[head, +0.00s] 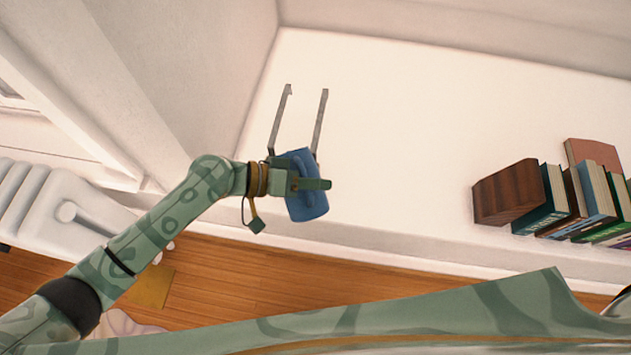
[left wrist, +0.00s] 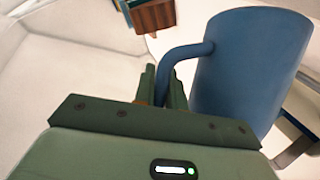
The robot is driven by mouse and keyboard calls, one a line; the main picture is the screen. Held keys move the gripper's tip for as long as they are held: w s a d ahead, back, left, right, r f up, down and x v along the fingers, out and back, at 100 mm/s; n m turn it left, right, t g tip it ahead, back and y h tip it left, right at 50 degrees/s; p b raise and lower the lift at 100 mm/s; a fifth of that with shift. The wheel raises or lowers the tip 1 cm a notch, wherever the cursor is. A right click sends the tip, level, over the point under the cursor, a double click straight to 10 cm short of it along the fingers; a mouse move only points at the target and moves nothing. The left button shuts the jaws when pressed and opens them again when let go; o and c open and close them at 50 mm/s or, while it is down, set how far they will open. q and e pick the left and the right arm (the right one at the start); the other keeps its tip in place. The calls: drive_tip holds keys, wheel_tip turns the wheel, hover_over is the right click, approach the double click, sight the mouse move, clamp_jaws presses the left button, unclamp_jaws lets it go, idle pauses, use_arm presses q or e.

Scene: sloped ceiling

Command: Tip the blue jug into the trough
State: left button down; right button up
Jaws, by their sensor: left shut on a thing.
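The blue jug (head: 310,206) is in my left gripper (head: 312,184), above the front part of the white ledge. In the left wrist view the jug (left wrist: 245,70) is at the right, with its handle (left wrist: 180,55) running down between the fingers of my left gripper (left wrist: 163,88). The gripper is shut on the handle. I cannot tell the jug's exact tilt or what it contains. Two thin grey metal bars (head: 282,122) reach out beyond the jug. I cannot tell if they belong to the trough; no trough shows clearly. My right gripper is out of view.
The white ledge (head: 400,140) is mostly bare. A brown wooden block (head: 508,192) and a row of books (head: 590,200) stand at its right. A white radiator (head: 70,210) is at the left. The wooden floor (head: 215,275) lies below the ledge.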

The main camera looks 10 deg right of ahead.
sight(302, 169)
use_arm(q)
drive_tip(key=shift+w+r, duration=0.3)
drive_tip(key=shift+w+a+r+n+g+h+b, duration=0.2)
drive_tip(key=shift+w+r+n+g+h+b, duration=0.25)
drive_tip(key=shift+w+r+n, duration=0.35)
idle(1.1)
drive_tip(key=shift+w+a+r+n+g+b, duration=0.15)
drive_tip(key=shift+w+r+n+g+b, duration=0.35)
drive_tip(key=shift+w+r, duration=0.3)
idle(1.0)
drive_tip(key=shift+s+r, duration=0.1)
drive_tip(key=shift+s, duration=0.1)
